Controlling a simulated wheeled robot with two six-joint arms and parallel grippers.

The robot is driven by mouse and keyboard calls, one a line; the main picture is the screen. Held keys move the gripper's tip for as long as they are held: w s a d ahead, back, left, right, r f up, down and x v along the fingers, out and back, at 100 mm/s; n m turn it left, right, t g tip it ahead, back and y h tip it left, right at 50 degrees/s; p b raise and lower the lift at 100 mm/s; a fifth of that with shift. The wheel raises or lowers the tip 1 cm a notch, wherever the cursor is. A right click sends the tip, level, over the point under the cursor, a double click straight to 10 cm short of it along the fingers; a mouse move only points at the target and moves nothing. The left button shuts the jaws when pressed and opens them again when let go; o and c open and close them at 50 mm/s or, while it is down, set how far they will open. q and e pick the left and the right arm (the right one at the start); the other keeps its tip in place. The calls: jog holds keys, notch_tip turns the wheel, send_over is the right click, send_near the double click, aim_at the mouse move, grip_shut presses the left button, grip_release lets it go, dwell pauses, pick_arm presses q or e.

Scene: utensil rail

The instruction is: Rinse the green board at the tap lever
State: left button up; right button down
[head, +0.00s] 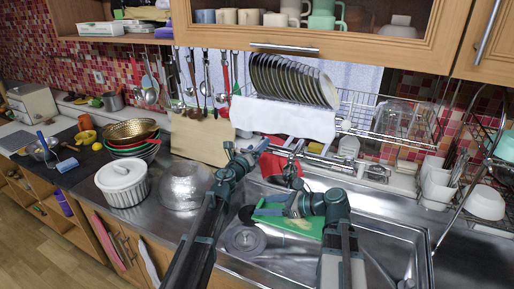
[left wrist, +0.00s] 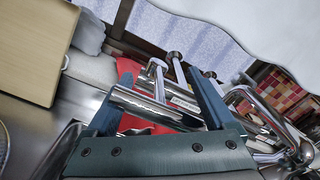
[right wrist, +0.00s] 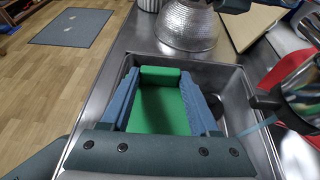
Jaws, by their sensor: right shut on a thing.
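The green board (head: 292,218) is over the left part of the sink. My right gripper (head: 292,204) is shut on it; in the right wrist view the board (right wrist: 160,108) lies between the two fingers. My left gripper (head: 264,150) is at the back of the sink. In the left wrist view its fingers are wide apart, with a chrome bar (left wrist: 150,106), seemingly the tap lever, across the space between them. I cannot tell whether they touch it. In the right wrist view a black nozzle (right wrist: 264,102) has a pale blue streak below it, perhaps water.
A red item (head: 280,166) lies behind the left gripper. A dish rack with plates (head: 290,80) hangs above. The right basin (head: 385,250) has free room.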

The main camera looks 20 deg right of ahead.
dwell(0.3)
pick_arm(q)
jog(key=v, duration=1.2)
